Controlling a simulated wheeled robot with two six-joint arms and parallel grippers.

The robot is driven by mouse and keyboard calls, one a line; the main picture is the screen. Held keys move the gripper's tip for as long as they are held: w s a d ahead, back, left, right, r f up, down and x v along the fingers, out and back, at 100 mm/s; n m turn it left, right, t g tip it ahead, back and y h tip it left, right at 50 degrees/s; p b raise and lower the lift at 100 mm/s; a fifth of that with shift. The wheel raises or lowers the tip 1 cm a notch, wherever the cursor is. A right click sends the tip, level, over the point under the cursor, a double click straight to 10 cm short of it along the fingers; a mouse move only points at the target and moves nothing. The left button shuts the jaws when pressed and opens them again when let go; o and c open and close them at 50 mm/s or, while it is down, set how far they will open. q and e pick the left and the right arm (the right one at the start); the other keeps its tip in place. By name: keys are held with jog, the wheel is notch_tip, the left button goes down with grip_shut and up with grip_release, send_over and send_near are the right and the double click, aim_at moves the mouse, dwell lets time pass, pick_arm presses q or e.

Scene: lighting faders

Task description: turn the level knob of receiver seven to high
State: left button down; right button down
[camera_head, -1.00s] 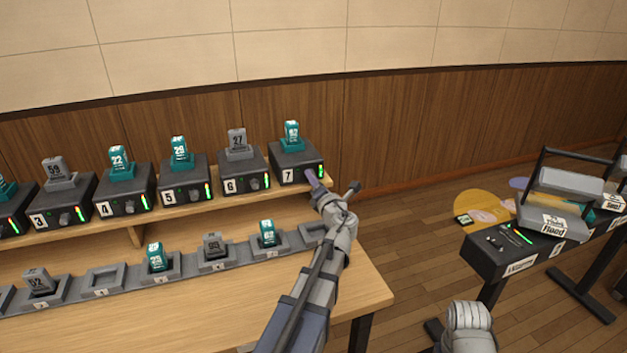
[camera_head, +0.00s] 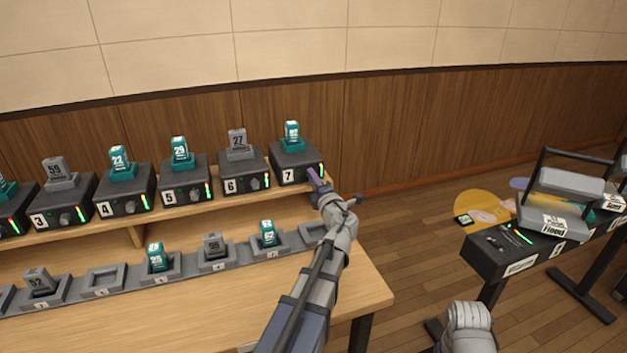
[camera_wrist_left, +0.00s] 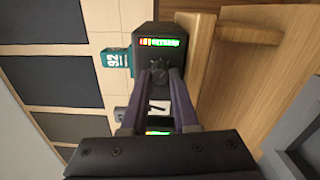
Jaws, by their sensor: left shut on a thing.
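Receiver seven (camera_head: 290,175) is the dark box at the right end of the shelf, with a "7" plate and a teal pack on top. My left gripper (camera_head: 313,174) is at its front and hides its knob in the head view. In the left wrist view, the fingers of my left gripper (camera_wrist_left: 159,76) are shut on the level knob (camera_wrist_left: 158,66), one on each side. The light bar (camera_wrist_left: 160,43) beside the knob shows red, yellow and green. The white "7" plate (camera_wrist_left: 159,107) shows between the fingers. My right gripper's fingers are not in view.
Receiver six (camera_head: 243,174) stands close to the left, with more receivers beyond it. A row of grey docks (camera_head: 105,281) lies on the bench below. A separate dark stand (camera_head: 497,253) with trays is at the right, with open floor between.

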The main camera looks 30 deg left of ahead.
pick_arm(q)
jog(key=shift+s, duration=0.1)
jog(key=c, duration=0.7)
grip_release()
jog(key=shift+v, duration=3.85)
